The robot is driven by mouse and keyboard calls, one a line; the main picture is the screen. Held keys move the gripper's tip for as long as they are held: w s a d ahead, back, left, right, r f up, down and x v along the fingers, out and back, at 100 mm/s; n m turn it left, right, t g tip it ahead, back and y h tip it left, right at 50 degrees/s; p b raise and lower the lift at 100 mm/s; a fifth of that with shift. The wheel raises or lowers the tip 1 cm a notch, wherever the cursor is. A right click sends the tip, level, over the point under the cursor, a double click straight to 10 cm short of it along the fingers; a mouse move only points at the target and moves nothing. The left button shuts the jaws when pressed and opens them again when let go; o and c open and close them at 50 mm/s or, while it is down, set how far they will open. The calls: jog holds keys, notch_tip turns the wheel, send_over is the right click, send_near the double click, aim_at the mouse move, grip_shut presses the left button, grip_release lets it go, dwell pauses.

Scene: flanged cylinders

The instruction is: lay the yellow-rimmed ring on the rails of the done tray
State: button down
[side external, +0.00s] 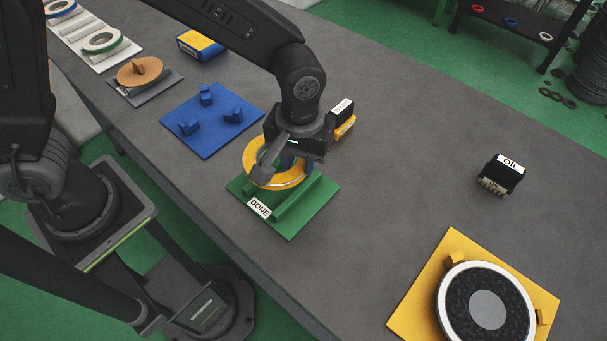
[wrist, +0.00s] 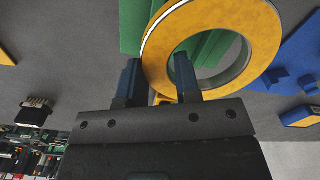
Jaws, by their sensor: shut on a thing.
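The yellow-rimmed ring (side external: 259,182) is at the green done tray (side external: 322,193), above its rails (side external: 293,204). My gripper (side external: 284,160) is shut on one side of the ring's band. In the wrist view, the two dark blue fingers of my gripper (wrist: 158,76) stand on either side of the wall of the ring (wrist: 266,38), one outside and one in the hole. The green rails (wrist: 208,45) show behind and through the ring. I cannot tell whether the ring touches the rails or hangs just over them.
A blue plate with several pegs (side external: 210,118) lies left of the done tray. A black-and-yellow labelled block (side external: 343,118) stands close behind my gripper. A yellow plate (side external: 410,305) with a round disc and a black OIL box (side external: 501,176) are at the right. The table between is clear.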

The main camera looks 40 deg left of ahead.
aim_at(304, 187)
jog(key=shift+d+f, duration=0.25)
jog(key=shift+d, duration=0.25)
jog(key=shift+f, duration=1.95)
jog(key=shift+f, duration=0.1)
jog(key=c, duration=0.8)
grip_release()
jog(key=shift+s+f, duration=0.1)
notch_tip(304, 187, up, 12)
jog(key=shift+a+r, duration=0.1)
jog(key=shift+r, duration=0.15)
